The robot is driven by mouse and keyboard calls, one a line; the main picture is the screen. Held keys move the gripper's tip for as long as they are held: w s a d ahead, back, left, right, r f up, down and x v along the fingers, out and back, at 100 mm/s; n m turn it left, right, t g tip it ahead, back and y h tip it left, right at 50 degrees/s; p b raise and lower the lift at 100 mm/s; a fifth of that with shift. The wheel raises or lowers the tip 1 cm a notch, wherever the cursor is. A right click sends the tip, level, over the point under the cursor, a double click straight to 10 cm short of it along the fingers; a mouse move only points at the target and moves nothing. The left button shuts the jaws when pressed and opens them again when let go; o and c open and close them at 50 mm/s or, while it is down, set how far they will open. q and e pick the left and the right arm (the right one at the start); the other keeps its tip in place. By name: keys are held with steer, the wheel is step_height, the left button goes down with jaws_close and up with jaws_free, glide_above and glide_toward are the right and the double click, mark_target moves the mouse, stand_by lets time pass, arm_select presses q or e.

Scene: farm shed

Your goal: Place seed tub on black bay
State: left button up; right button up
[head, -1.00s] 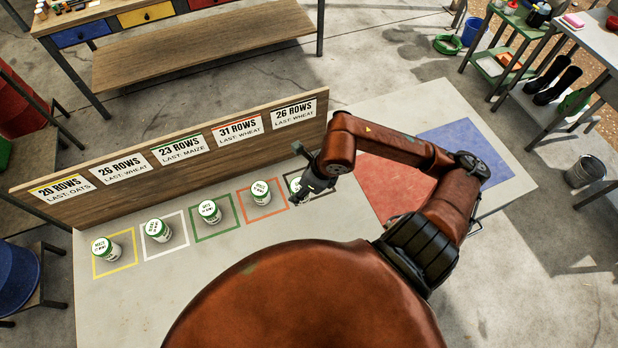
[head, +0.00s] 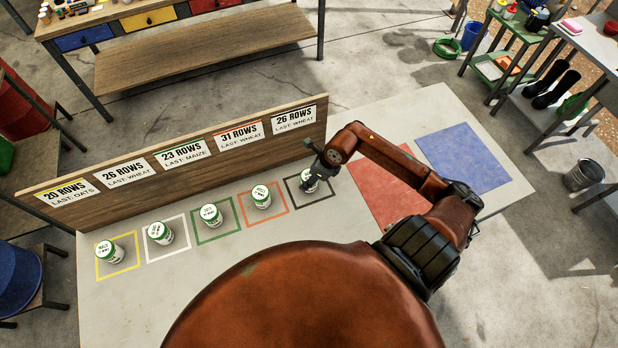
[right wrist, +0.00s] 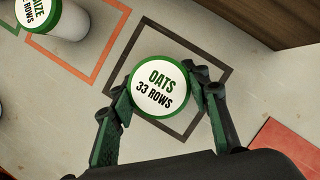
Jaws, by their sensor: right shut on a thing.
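A white seed tub with a green-rimmed lid reading "OATS 33 ROWS" (right wrist: 158,88) is between the fingers of my right gripper (right wrist: 162,100), which is shut on it. In the right wrist view the tub is inside the black square outline, the black bay (right wrist: 218,74); whether it touches the table is hard to tell. In the head view my right gripper (head: 318,180) partly hides this tub (head: 309,183) and the black bay (head: 291,191). My left gripper is not in view.
Similar tubs stand in the orange (head: 261,197), green (head: 210,215), white (head: 160,233) and yellow (head: 109,251) bays. A wooden board with row signs (head: 180,166) stands behind the bays. Red (head: 385,191) and blue (head: 462,158) mats lie to the right.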

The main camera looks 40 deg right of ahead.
steer(key=shift+f, duration=0.35)
steer(key=o, duration=1.3)
steer(key=shift+f, duration=0.1)
steer(key=shift+c, duration=0.2)
steer(key=b+v, duration=0.1)
steer(key=v, duration=1.1)
steer(key=shift+d, duration=0.1)
